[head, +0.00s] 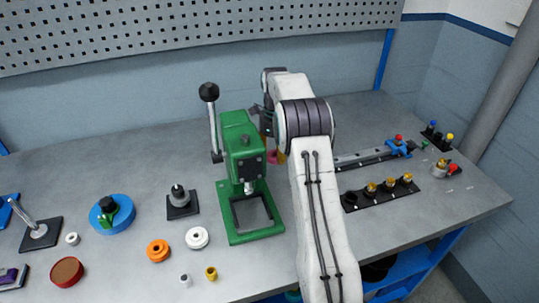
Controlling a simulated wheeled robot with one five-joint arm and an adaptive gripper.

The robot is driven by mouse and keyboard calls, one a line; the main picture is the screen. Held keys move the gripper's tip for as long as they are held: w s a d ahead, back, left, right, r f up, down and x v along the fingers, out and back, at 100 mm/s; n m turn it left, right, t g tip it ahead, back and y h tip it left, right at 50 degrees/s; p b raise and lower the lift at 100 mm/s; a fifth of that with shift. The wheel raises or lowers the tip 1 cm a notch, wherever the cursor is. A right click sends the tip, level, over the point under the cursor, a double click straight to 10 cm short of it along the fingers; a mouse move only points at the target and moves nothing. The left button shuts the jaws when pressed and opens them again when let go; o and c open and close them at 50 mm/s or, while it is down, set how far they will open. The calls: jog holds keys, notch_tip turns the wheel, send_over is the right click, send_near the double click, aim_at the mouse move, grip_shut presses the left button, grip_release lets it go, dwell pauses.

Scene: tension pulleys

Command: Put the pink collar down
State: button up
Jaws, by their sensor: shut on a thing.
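The pink collar (272,157) shows as a small patch of pink in the head view, between the green press and my white arm. Most of it is hidden. My gripper (270,147) points down behind the press and is largely covered by the press and my arm. It is shut on the pink collar. I cannot tell how high the collar is above the bench.
The green press (243,160) with its upright lever stands just left of my gripper. A dark strip with several brass-coloured parts (380,192) and a rail with a blue clamp (399,148) lie to the right. White (197,238) and orange (158,251) wheels lie front left.

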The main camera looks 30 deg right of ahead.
aim_at(270, 169)
jog(key=shift+w+f+p, duration=0.35)
jog(key=shift+w+p, duration=0.1)
jog(key=shift+w, duration=0.15)
jog(key=shift+w+f+p, duration=0.35)
jog(key=shift+w+p, duration=0.1)
jog(key=shift+w, duration=0.15)
notch_tip(270, 169, down, 3)
jog(key=p, duration=0.4)
jog(key=shift+f+p, duration=0.4)
jog(key=shift+f, duration=0.15)
jog(key=shift+f, duration=0.1)
jog(key=o, duration=1.1)
jog(key=shift+o, duration=0.2)
notch_tip(270, 169, up, 12)
jog(key=b, duration=0.4)
